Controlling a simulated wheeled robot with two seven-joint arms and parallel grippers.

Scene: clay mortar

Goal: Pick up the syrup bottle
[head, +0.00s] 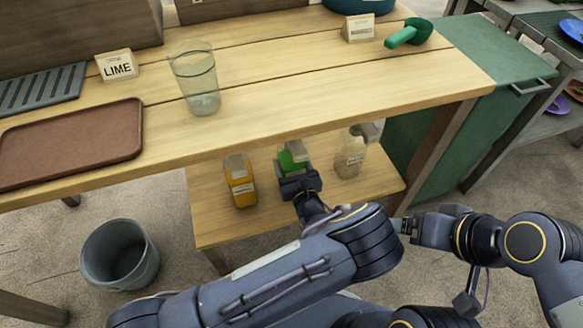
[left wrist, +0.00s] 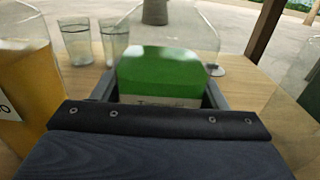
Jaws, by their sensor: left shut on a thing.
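Three bottles stand in a row on the lower shelf (head: 222,226): an orange one (head: 240,185), a bottle with green liquid (head: 291,163), and a clear one (head: 349,158). Their labels are too small or covered to read, so I cannot tell which is the syrup. My left gripper (head: 297,180) is shut on the green bottle, hiding its lower part. In the left wrist view the green bottle (left wrist: 165,70) sits between the fingers, its label partly hidden. My right gripper (head: 403,226) is off to the right, away from the bottles; its jaw opening is unclear.
The counter (head: 300,65) overhangs the shelf. On it are a glass (head: 196,80), a brown tray (head: 75,142), a LIME card (head: 117,65) and a green scoop (head: 409,34). A grey bucket (head: 118,255) stands on the floor at left. Glasses (left wrist: 76,42) show behind the bottles.

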